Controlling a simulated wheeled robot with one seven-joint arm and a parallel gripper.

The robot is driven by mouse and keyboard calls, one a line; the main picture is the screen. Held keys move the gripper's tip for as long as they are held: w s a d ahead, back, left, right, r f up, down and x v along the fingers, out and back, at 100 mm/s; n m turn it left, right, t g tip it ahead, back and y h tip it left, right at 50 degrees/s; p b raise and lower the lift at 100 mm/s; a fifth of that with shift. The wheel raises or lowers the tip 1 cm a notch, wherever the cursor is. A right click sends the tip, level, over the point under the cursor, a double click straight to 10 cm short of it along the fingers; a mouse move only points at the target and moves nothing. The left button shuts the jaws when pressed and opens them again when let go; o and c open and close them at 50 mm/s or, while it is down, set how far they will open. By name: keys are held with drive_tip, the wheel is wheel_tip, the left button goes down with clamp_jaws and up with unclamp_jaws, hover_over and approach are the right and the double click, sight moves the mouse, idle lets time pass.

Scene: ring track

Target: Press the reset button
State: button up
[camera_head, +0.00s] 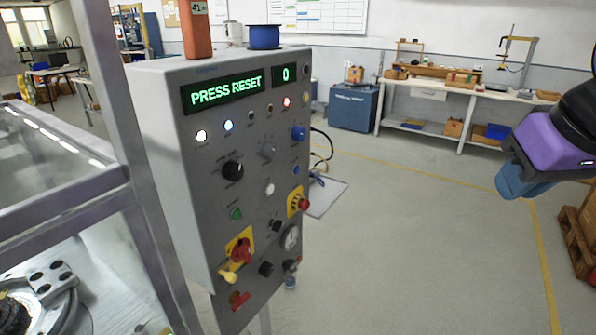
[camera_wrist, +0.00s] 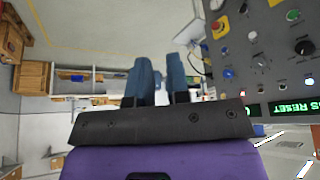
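A grey control panel (camera_head: 205,150) stands left of centre in the head view. Its green display (camera_head: 226,91) reads PRESS RESET, and a smaller one (camera_head: 286,74) reads 0. The face carries a blue button (camera_head: 295,170), white button (camera_head: 269,188), green button (camera_head: 236,214), red mushroom button on yellow (camera_head: 304,204) and several knobs and lamps. Labels are too small to read, so I cannot tell which is reset. My gripper (camera_head: 522,185) is at the far right, well apart from the panel. In the wrist view its blue fingers (camera_wrist: 162,80) have a narrow empty gap between them.
A metal-framed machine (camera_head: 125,150) stands close at the left. Floor between panel and gripper is clear. A workbench (camera_head: 460,92) and blue cabinet (camera_head: 354,108) stand behind.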

clamp_jaws()
idle(1.4)
drive_tip(key=shift+w, duration=0.1)
drive_tip(key=w+a+f+n+t, duration=0.2)
drive_tip(key=w, duration=0.7)
drive_tip(key=w+a+f+n+t+y, duration=0.1)
drive_tip(key=w+a+f+n+t, duration=0.15)
drive_tip(key=w, duration=0.65)
drive_tip(key=w+a+f+n+t, duration=0.2)
drive_tip(key=w, duration=0.7)
drive_tip(key=w+a+f+n+t, duration=0.2)
drive_tip(key=w+f, duration=0.3)
drive_tip(key=f, duration=0.3)
drive_tip(key=w+a+f+n+t+y, duration=0.1)
drive_tip(key=w+a+f+t, duration=0.3)
drive_tip(key=f, duration=0.4)
drive_tip(key=shift+w+a+f+n+t, duration=0.35)
drive_tip(key=shift+w+a+n+t, duration=0.1)
drive_tip(key=shift+w+n, duration=0.3)
